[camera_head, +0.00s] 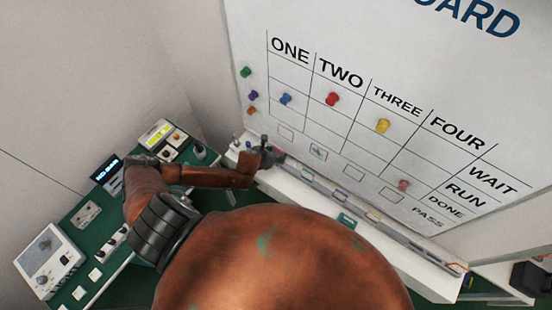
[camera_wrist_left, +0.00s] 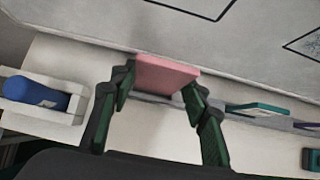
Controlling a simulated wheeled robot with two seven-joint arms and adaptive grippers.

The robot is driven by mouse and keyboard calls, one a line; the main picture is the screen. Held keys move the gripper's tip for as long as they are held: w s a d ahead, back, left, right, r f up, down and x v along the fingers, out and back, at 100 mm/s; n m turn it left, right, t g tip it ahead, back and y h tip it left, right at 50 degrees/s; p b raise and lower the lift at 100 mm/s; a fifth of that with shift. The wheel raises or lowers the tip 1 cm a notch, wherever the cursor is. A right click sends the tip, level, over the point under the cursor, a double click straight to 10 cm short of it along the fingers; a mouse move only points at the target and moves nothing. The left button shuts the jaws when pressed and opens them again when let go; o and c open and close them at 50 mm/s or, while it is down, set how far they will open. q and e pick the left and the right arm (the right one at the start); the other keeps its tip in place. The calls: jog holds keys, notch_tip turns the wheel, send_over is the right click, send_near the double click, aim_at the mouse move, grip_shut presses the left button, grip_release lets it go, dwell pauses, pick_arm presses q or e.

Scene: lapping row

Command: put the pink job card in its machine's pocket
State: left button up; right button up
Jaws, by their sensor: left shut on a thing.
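The pink job card (camera_wrist_left: 166,76) is held between the two fingers of my left gripper (camera_wrist_left: 160,95) in the left wrist view, close to the board's face and above the white ledge. In the head view my left gripper (camera_head: 268,154) is near the left end of the ledge, below column ONE. Only a small pink patch of the card (camera_head: 279,156) shows there. A row of small outlined rectangles runs along the board's lower part, one (camera_head: 286,133) under column ONE. A pink magnet (camera_head: 403,186) sits in column FOUR. My right gripper is not in view.
The whiteboard (camera_head: 430,80) carries red, yellow, blue and other magnets. Along the ledge (camera_head: 322,214) lie other cards, including a teal one (camera_wrist_left: 258,109). A blue object (camera_wrist_left: 36,92) sits in a white holder left of my gripper. A green bench (camera_head: 105,210) with instruments stands at left.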

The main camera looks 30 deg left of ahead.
pick_arm(q)
jog(key=f, duration=0.4)
jog(key=shift+s+f, duration=0.2)
jog(key=shift+s, duration=0.1)
jog(key=c, duration=0.5)
jog(key=shift+o, duration=0.2)
jog(key=shift+s+f, duration=0.1)
jog(key=shift+f, duration=0.3)
jog(key=o, duration=1.3)
jog(key=shift+c, duration=0.2)
jog(key=o, duration=0.3)
jog(key=shift+a, duration=0.1)
jog(key=shift+o, duration=0.2)
jog(key=shift+w+r, duration=0.2)
jog(key=shift+w, duration=0.05)
jog(key=shift+r, duration=0.15)
jog(key=v, duration=1.1)
jog(key=shift+s+r, duration=0.2)
jog(key=shift+r, duration=0.15)
